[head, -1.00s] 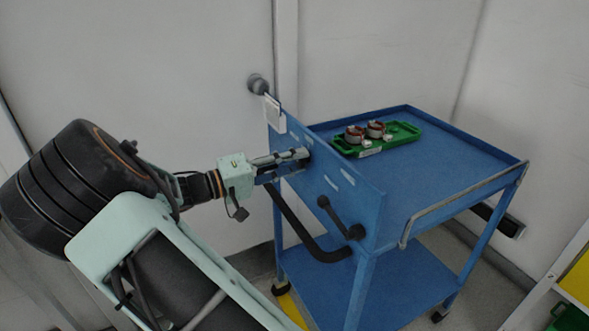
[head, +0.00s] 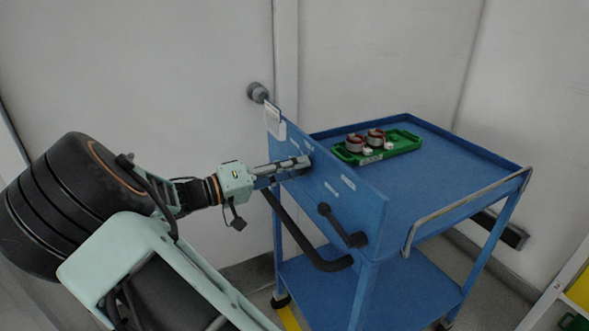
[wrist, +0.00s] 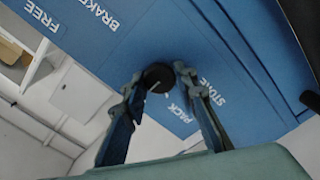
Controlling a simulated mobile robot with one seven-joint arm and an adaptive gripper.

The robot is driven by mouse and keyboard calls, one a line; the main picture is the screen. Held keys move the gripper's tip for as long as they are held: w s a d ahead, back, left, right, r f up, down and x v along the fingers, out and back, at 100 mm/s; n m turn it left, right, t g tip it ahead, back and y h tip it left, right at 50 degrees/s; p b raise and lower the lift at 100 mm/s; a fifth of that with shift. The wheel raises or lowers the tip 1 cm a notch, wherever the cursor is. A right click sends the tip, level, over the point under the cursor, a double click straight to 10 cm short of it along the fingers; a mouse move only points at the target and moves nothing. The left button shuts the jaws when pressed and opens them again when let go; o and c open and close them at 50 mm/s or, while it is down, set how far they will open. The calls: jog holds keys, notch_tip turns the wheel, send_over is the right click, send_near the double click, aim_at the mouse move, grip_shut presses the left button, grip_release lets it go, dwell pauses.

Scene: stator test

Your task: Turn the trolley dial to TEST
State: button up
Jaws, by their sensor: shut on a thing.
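The trolley (head: 440,160) is blue, with an upright panel (head: 350,205) on its near left side. My gripper (head: 302,162) reaches the panel's upper left part from the left. In the wrist view, the dial (wrist: 159,77) is a round black knob with a short white mark on it. My gripper (wrist: 157,82) has one finger on each side of the dial and is shut on it. The labels STORE (wrist: 208,86) and PACK (wrist: 178,112) show beside the fingers. I see no TEST label; part of the panel is hidden by the fingers.
A black lever (head: 342,226) and a black bent handle (head: 308,238) stick out from the panel. BRAKE (wrist: 98,17) and FREE (wrist: 40,17) labels show in the wrist view. A green tray (head: 405,143) with two stators sits on the trolley top.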

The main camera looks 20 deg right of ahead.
jog(key=o, duration=1.1)
jog(key=a, duration=1.2)
jog(key=shift+s, duration=0.2)
